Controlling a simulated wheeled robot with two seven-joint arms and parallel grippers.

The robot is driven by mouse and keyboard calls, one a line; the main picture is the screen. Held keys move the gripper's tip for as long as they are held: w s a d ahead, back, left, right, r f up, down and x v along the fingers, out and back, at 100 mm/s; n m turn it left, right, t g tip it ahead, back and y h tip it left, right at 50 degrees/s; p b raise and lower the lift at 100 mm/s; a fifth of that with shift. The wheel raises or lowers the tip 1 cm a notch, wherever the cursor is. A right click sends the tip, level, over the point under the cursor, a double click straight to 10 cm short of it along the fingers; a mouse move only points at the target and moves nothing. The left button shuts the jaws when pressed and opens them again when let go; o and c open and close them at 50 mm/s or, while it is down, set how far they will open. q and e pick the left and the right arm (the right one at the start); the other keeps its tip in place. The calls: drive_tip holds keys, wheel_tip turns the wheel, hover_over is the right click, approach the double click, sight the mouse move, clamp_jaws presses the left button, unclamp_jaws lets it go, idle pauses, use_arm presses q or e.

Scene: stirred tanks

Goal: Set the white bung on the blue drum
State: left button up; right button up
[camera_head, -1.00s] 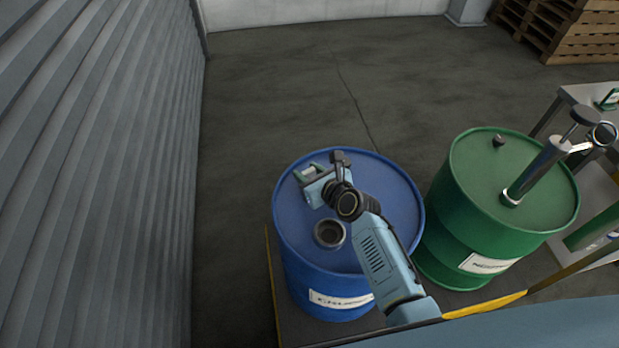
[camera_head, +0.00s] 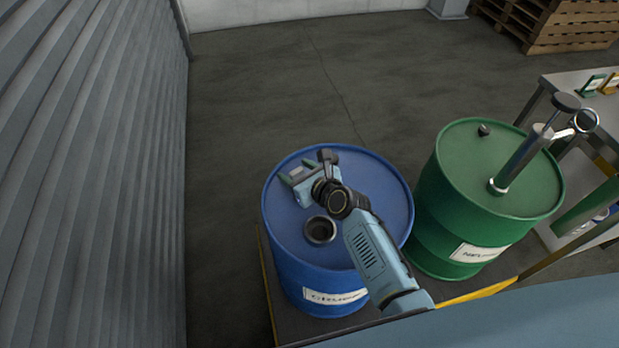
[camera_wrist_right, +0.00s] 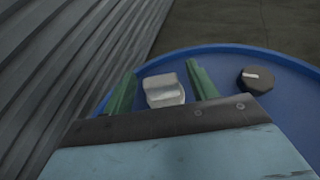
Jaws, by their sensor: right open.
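The blue drum (camera_head: 383,190) stands upright in the middle of the head view, with a dark-rimmed round opening (camera_head: 320,230) in its lid. My right gripper (camera_head: 294,172) is over the far left part of the lid, its green fingers apart. In the right wrist view the white bung (camera_wrist_right: 164,91) sits between the two open fingers (camera_wrist_right: 160,88), with visible gaps on both sides. It appears to be at the lid, but its underside is hidden. In the head view it is only a small pale patch between the fingers. My left gripper is out of view.
A black cap with a white mark (camera_wrist_right: 257,80) is on the blue lid to the right. A green drum (camera_head: 475,215) with a hand pump (camera_head: 522,160) stands close at right. A ribbed wall (camera_head: 90,180) runs along the left. Open floor lies behind the drums.

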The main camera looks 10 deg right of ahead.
drive_tip(key=p+v, duration=0.3)
drive_tip(key=v, duration=0.8)
drive_tip(key=shift+r, duration=0.1)
drive_tip(key=shift+s+d+r, duration=0.1)
drive_tip(key=shift+s, duration=0.2)
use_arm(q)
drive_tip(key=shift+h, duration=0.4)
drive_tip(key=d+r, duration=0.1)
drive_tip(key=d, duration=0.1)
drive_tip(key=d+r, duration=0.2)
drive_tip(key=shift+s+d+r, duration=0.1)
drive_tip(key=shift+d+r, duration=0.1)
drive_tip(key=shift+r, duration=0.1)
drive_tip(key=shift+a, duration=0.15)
